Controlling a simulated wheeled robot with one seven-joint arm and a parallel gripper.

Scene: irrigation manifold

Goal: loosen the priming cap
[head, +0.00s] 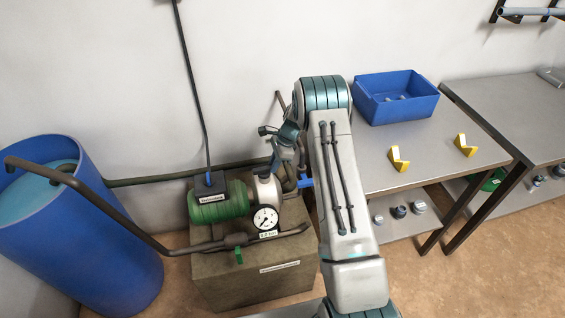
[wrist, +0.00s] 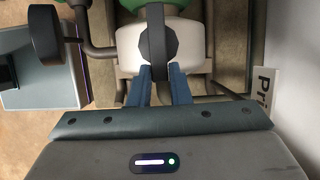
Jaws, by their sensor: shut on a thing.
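The priming cap (wrist: 157,45) is a dark, many-sided knob with a bar across it, on top of the pale pump housing (wrist: 128,62) in the wrist view. My gripper (wrist: 160,70) has its two blue fingers at the near side of the cap and is shut on it. In the head view the pump housing (head: 265,188) stands between a green motor (head: 220,203) and a blue-handled valve (head: 306,182). My gripper is just above the housing there, and the cap itself is hard to make out.
A round pressure gauge (head: 265,219) faces front on the pump. A dark pipe (head: 130,225) runs from the blue water barrel (head: 75,230) to the pump. A grey table (head: 440,155) with a blue crate (head: 396,97) and yellow blocks stands right.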

